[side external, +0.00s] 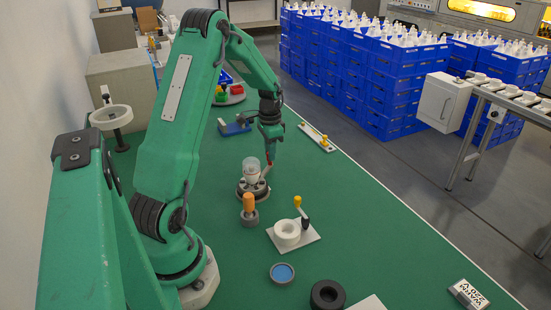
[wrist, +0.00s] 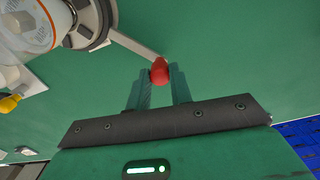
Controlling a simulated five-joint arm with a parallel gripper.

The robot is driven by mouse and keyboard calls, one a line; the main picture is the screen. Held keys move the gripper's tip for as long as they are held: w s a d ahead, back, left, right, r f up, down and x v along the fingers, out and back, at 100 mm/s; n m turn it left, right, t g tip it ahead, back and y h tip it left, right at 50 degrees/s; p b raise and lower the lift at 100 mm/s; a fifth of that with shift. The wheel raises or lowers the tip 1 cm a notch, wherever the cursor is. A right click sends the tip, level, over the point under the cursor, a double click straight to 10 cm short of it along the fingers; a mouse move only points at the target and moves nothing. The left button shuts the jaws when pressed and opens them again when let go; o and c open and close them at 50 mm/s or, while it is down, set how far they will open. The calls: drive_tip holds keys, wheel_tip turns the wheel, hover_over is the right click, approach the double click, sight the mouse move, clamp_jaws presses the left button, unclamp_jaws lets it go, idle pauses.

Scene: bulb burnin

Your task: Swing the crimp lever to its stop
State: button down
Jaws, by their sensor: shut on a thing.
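The crimp lever is a thin grey bar (wrist: 136,46) with a red knob (wrist: 159,70) at its end. It reaches out from a round grey fixture (side external: 247,192), which also shows in the wrist view (wrist: 100,18). A clear bulb with a white and orange base (side external: 251,172) stands upright in the fixture; it shows at the upper left of the wrist view (wrist: 27,22). My gripper (wrist: 158,85) is shut on the red knob, one finger on each side. In the side view my gripper (side external: 269,155) comes down just behind and right of the bulb, partly hiding the lever.
An orange-handled piece (side external: 249,203) stands close in front of the fixture. A blue-topped dish (side external: 282,273) and black ring (side external: 327,295) lie nearer.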

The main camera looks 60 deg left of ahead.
drive_tip(key=shift+w+d, duration=0.1)
drive_tip(key=shift+w, duration=0.05)
drive_tip(key=c, duration=1.3)
unclamp_jaws()
drive_tip(key=shift+o, duration=0.2)
drive_tip(key=shift+r, duration=0.2)
drive_tip(key=shift+r, duration=3.8)
